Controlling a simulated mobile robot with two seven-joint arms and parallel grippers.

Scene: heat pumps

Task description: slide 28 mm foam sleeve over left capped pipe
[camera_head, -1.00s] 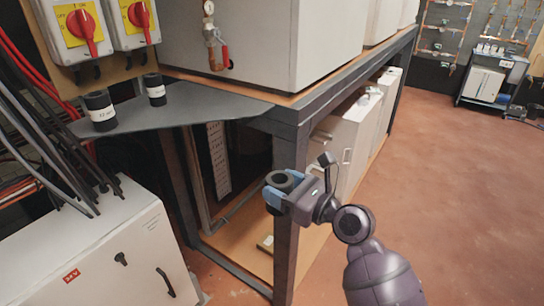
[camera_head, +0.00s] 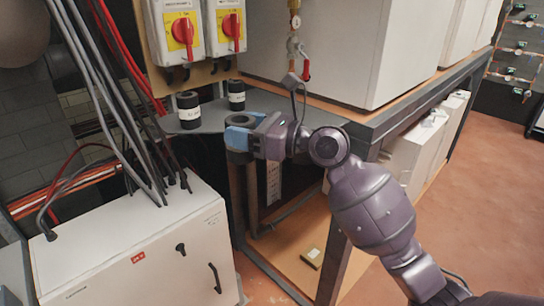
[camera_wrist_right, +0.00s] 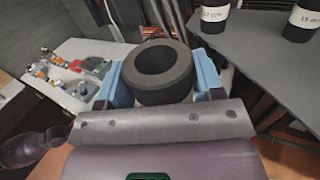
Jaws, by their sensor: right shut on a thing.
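My right gripper (camera_head: 240,132) has blue fingers shut on a short black foam sleeve. In the right wrist view, the sleeve (camera_wrist_right: 161,72) sits between the fingers (camera_wrist_right: 160,88), its round bore facing up toward the camera. In the head view, the held sleeve is partly hidden by the gripper and is in front of the grey shelf edge. Two other black sleeves with white labels, a left one (camera_head: 188,110) and a right one (camera_head: 236,95), stand upright on the grey shelf (camera_head: 212,117). I cannot make out a capped pipe. My left gripper is not in view.
A white cabinet (camera_head: 135,250) with several cables above it stands at the lower left. Red rotary switches (camera_head: 183,31) are above the shelf. A dark steel frame (camera_head: 345,262) stands right of the shelf. Several small fittings (camera_wrist_right: 85,68) lie on a white surface in the wrist view.

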